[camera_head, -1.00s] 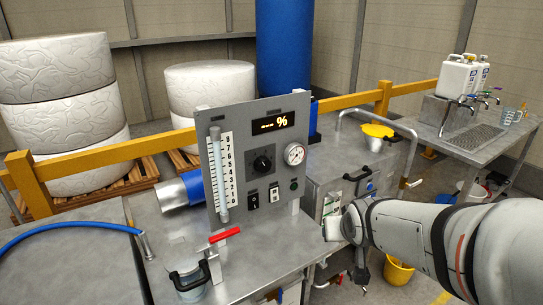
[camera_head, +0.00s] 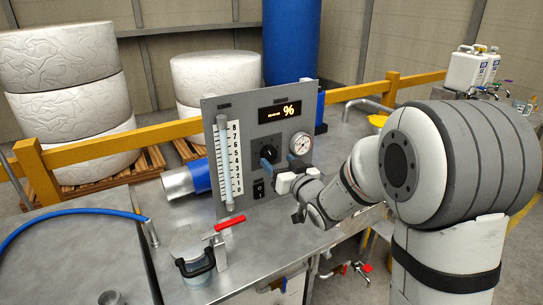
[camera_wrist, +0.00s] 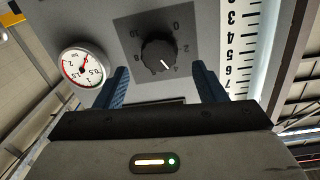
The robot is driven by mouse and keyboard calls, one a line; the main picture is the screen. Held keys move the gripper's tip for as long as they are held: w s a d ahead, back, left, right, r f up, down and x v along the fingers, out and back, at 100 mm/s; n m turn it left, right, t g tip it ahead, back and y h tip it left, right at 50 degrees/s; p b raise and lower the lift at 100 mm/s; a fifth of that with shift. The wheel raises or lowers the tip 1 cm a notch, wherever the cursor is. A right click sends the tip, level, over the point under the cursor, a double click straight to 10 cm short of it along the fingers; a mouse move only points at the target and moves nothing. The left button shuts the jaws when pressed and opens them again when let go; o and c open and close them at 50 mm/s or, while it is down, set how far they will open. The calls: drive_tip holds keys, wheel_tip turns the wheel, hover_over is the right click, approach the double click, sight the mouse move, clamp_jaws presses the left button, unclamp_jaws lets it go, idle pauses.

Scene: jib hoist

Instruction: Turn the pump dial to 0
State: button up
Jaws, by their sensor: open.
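The pump dial is a black round knob (camera_head: 268,146) on the grey upright panel, partly covered by my gripper in the head view. In the wrist view, which is turned over, the whole dial (camera_wrist: 158,54) shows on a dark square plate with numbers around it. Its white pointer line slants to the lower right there, roughly toward the 4. My gripper (camera_wrist: 159,70) is open, with its two blue fingers on either side below the dial, apart from it. In the head view my gripper (camera_head: 271,164) is just in front of the panel.
A gauge (camera_head: 300,143) sits right of the dial and a level tube with a scale (camera_head: 227,165) left of it. The display (camera_head: 280,112) shows a % sign. A black switch (camera_head: 258,188) is below. A red-handled valve (camera_head: 230,223) stands on the bench in front.

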sight(271, 155)
drive_tip(key=shift+x, duration=2)
drive_tip(key=shift+c, duration=0.5)
